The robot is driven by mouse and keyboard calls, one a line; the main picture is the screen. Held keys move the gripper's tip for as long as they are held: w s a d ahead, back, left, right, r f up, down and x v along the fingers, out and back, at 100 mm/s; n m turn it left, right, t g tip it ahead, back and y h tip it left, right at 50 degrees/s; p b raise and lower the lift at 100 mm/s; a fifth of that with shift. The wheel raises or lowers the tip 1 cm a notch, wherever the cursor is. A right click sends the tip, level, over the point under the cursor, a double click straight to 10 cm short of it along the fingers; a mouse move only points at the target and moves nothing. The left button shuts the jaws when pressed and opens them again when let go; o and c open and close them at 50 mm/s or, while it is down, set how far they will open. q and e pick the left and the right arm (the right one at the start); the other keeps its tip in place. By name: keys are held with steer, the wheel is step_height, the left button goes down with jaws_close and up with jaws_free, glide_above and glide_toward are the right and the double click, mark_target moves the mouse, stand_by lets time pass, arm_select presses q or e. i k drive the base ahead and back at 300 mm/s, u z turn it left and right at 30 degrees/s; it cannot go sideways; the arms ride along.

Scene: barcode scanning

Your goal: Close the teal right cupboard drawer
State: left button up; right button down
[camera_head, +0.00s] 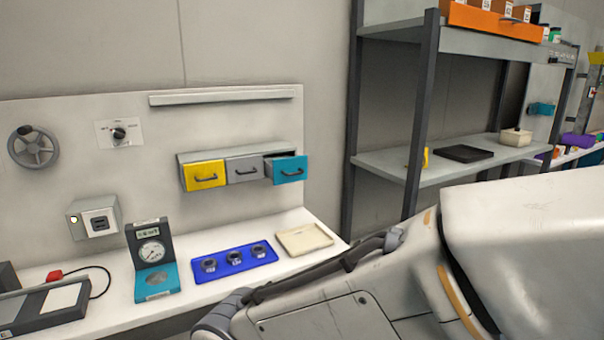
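The teal drawer (289,170) is the right one of three in the small grey cupboard (235,151) on the back panel. It is pulled out, with its front standing forward of the grey middle drawer (245,169) and a dark gap showing behind it. It has a dark bar handle. The yellow left drawer (204,175) also appears to stand a little forward of the grey one. A large pale arm link of mine fills the lower right. Neither of my grippers is in view.
Below the cupboard, the white bench holds a blue tray (234,262) with metal parts, a cream tray (304,239) and a teal-based gauge (152,255). A dark-framed shelf (424,110) stands to the right. The space directly before the drawers looks clear.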

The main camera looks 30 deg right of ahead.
mark_target(281, 171)
steer(key=u, duration=0.55)
steer(key=i, duration=0.8)
steer(key=z, duration=0.15)
